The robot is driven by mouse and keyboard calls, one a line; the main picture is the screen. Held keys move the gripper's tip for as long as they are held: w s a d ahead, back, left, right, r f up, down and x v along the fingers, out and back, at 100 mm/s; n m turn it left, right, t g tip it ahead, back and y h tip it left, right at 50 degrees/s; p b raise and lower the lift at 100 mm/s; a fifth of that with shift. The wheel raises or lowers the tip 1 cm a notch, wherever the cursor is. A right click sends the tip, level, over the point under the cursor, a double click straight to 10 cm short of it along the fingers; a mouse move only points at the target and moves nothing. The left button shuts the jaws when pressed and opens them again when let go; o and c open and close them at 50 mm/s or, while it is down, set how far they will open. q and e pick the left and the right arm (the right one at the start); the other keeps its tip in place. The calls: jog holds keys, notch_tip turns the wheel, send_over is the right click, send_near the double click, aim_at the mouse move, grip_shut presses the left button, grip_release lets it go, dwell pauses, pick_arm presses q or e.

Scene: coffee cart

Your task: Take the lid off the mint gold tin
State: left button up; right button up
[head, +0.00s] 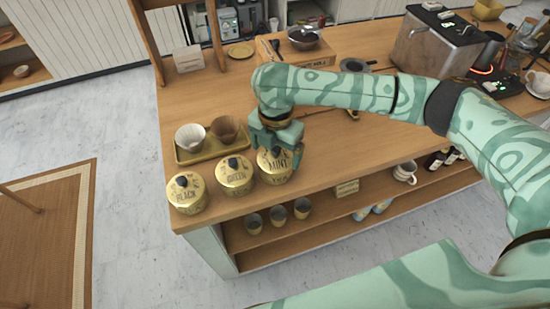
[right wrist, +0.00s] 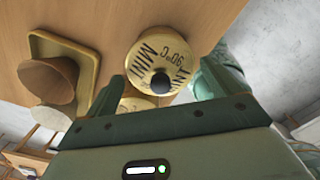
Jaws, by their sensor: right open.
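The mint gold tin (head: 273,168) stands near the front edge of the wooden counter, at the right end of a row of three gold tins. In the right wrist view its lid (right wrist: 158,58) is on, with a dark round knob (right wrist: 161,83) on top. My right gripper (head: 279,143) is over the tin, partly hiding its top in the head view. In the right wrist view the right gripper (right wrist: 162,88) is open, with the tin and knob showing between its fingers. I cannot tell whether the fingers touch the lid. My left gripper is not in view.
The green tea tin (head: 234,180) and black tea tin (head: 187,195) stand to the left. Behind them a yellow tray (head: 185,157) holds a white cup and a brown cup. Cups sit on the shelf (head: 240,241) below. A steel machine (head: 438,45) is at back right.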

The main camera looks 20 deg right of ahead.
jog(key=shift+s+r, duration=0.1)
jog(key=c, duration=1.2)
jog(key=shift+s, duration=0.1)
jog(key=shift+c, duration=0.8)
